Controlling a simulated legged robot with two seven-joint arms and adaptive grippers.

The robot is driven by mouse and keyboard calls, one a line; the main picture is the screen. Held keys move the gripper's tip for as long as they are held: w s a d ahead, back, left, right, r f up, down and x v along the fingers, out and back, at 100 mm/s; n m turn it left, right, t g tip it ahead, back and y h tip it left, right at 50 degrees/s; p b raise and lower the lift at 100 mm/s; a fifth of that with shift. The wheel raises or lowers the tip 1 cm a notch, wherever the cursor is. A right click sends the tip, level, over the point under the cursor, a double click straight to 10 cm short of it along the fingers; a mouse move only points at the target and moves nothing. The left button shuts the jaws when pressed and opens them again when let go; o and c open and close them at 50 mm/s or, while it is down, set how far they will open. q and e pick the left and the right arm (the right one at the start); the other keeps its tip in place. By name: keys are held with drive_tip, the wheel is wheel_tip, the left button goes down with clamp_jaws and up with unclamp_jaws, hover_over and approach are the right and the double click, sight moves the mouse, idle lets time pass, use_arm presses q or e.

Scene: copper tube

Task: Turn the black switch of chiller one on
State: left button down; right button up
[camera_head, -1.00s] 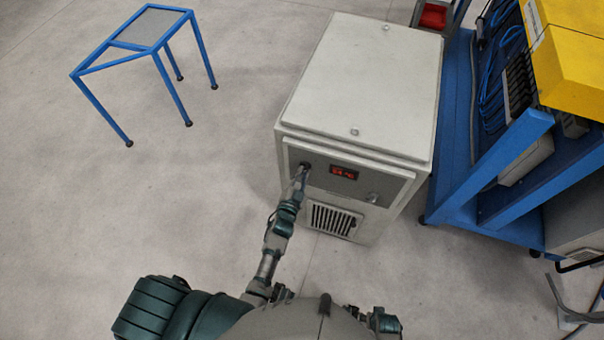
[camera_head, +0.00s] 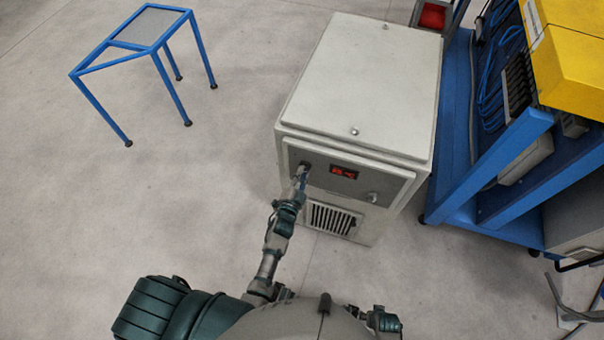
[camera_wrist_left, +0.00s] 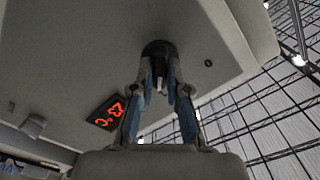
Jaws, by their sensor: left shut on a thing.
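The chiller (camera_head: 362,85) is a pale box with a grey front panel, and a lit red display (camera_head: 344,172) shows on that panel. In the left wrist view the display (camera_wrist_left: 107,113) shows red digits and a degree sign. The black switch (camera_wrist_left: 158,48) is a round dark knob on the panel; in the head view it is mostly hidden by my gripper. My left gripper (camera_head: 303,170) is at the switch, and in the left wrist view its two fingers (camera_wrist_left: 160,85) are closed around it.
A silver knob (camera_head: 373,197) and a vent grille (camera_head: 331,218) are on the chiller's front. A blue rack (camera_head: 462,150) with yellow equipment (camera_head: 572,60) stands close on the right. A blue-framed stand (camera_head: 150,28) is at the far left.

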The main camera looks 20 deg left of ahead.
use_arm(q)
drive_tip(key=c, duration=1.2)
unclamp_jaws()
drive_tip(key=shift+w+d+r, duration=0.1)
drive_tip(key=shift+d+r, duration=0.15)
drive_tip(key=shift+r, duration=0.05)
drive_tip(key=shift+o, duration=0.2)
drive_tip(key=shift+f, duration=0.1)
drive_tip(key=s, duration=1.2)
drive_tip(key=shift+a, duration=0.15)
drive_tip(key=shift+f, duration=0.1)
